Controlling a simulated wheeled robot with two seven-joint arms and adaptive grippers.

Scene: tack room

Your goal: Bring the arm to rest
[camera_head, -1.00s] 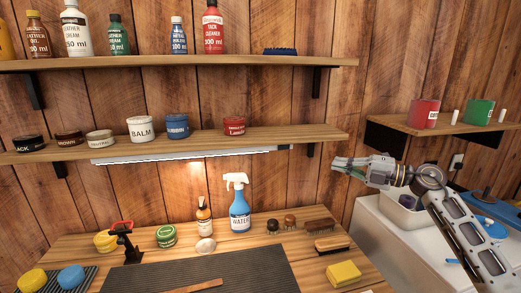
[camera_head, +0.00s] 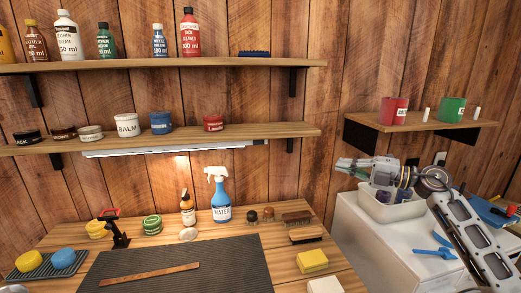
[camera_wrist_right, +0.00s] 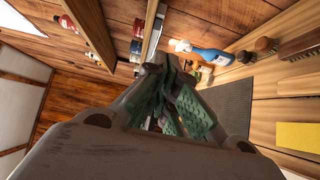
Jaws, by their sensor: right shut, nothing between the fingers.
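My right gripper (camera_head: 352,165) is in the right half of the head view, raised in front of the wood wall and above the white cabinet. It points left, toward the shelves. Its fingers are closed together and hold nothing. In the right wrist view the closed green-padded fingers (camera_wrist_right: 178,105) fill the middle. My right arm (camera_head: 472,235) comes in from the lower right. My left gripper does not show.
The workbench carries a dark mat (camera_head: 185,270), a blue spray bottle (camera_head: 221,206), brushes (camera_head: 297,218) and a yellow sponge (camera_head: 312,260). Shelves (camera_head: 290,131) with jars run along the wall. A white cabinet (camera_head: 365,245) with a tub (camera_head: 378,207) stands below my right arm.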

